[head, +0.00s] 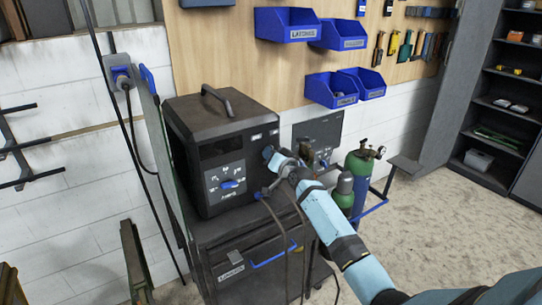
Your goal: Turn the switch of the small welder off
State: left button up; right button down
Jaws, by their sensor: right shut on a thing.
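A dark boxy welder (222,118) with a top handle stands on a cart, its front facing me. Its front has a panel with a blue knob (229,184). A second dark machine with a panel (318,132) stands behind it to the right; I cannot tell for sure which is the small welder. My right gripper (273,158) reaches in from the lower right to the right edge of the near welder's front. It is shut on a small part there, seemingly a blue switch (267,153), mostly hidden by the gripper. My left gripper is not in view.
Green gas cylinders (344,192) stand right of the cart (218,245), near my right forearm. Dark cables hang down the cart's front. Blue bins (288,24) hang on the wall above. The floor at right is clear, before a dark shelf (507,100).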

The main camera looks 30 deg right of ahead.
jog(key=shift+n, duration=7.3)
jog(key=c, duration=1.1)
grip_release()
jog(key=shift+a, duration=0.1)
